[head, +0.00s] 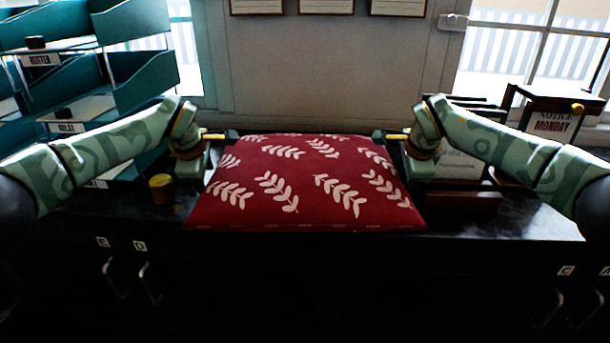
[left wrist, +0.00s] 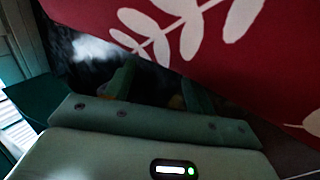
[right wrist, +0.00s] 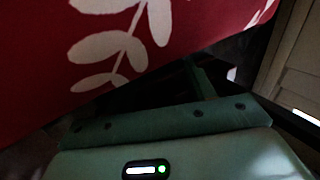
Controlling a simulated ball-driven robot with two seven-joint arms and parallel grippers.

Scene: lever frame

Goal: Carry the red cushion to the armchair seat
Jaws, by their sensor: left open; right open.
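The red cushion (head: 305,180) with pale leaf sprigs lies on the dark cabinet top in the middle of the head view. My left gripper (head: 224,140) is at its left side and my right gripper (head: 388,140) is at its right side, both near the back corners. Both are open. In the left wrist view the cushion (left wrist: 200,30) fills the top, over the open fingers (left wrist: 160,88). In the right wrist view the cushion (right wrist: 110,50) covers the upper left and partly hides the fingers. I cannot tell whether either gripper touches it. The armchair is not in view.
The dark cabinet top (head: 490,222) has a small yellow-topped pot (head: 162,189) left of the cushion. Teal letter trays (head: 140,85) stand at the left. A framed Monday notice (head: 553,120) and a dark wooden block (head: 462,202) are at the right. A wall with windows closes the back.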

